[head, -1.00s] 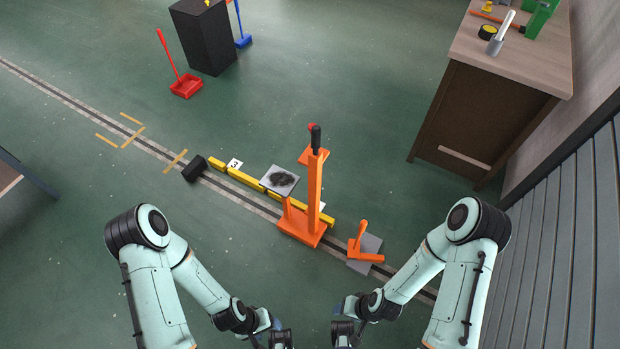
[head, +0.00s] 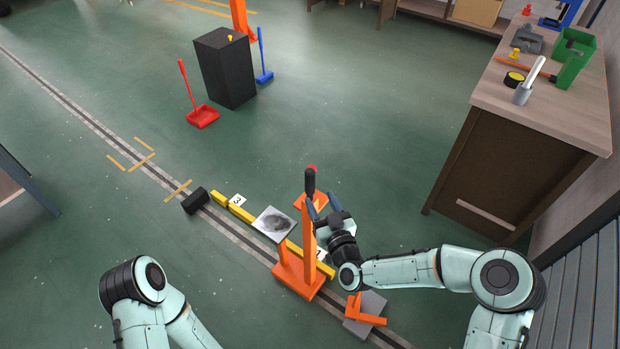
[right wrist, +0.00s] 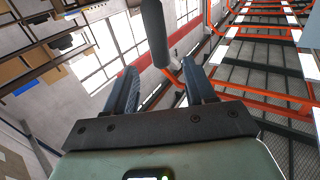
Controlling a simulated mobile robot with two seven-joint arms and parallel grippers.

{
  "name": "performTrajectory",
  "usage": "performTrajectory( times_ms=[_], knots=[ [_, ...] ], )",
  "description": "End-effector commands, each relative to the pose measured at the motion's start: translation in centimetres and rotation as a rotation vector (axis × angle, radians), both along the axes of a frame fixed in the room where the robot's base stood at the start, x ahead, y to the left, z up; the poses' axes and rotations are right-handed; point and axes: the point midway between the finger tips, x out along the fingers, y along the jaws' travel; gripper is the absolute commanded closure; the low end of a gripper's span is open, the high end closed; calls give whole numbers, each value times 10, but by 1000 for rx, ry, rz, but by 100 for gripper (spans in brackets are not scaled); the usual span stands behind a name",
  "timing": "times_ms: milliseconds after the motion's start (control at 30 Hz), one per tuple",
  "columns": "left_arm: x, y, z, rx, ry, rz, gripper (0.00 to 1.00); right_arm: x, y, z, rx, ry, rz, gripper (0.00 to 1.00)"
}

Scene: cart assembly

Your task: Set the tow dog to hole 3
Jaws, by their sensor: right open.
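I cannot tell which part is the tow dog. My right gripper (head: 324,204) is open, just right of the post and a little below its grip. In the right wrist view the dark grip (right wrist: 155,35) appears beyond and between the open fingers (right wrist: 163,75). My left gripper is out of view.
A grey plate with a dark patch (head: 274,223) stands left of the post. A black block (head: 195,201) sits on the track. An orange piece on a grey plate (head: 365,312) is near the front.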

Motion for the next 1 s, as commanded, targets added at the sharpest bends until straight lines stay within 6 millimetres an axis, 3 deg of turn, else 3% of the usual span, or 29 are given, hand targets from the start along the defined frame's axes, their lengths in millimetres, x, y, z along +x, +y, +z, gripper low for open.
performTrajectory(
  times_ms=[200, 400, 600, 900, 933, 1000],
  knots=[
    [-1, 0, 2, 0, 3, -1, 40, 43, 16, -1, 3, 1, -2, 45],
    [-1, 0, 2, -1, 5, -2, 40, 72, 26, -1, 1, 3, -1, 45],
    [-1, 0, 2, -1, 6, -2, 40, 85, 31, -1, 1, 4, 0, 45],
    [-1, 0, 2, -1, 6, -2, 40, 87, 32, -1, 0, 4, 0, 45],
    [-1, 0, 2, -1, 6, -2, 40, 87, 32, -1, 0, 4, 0, 49],
    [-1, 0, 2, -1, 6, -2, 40, 87, 32, -1, 0, 4, 0, 71]
  ],
)
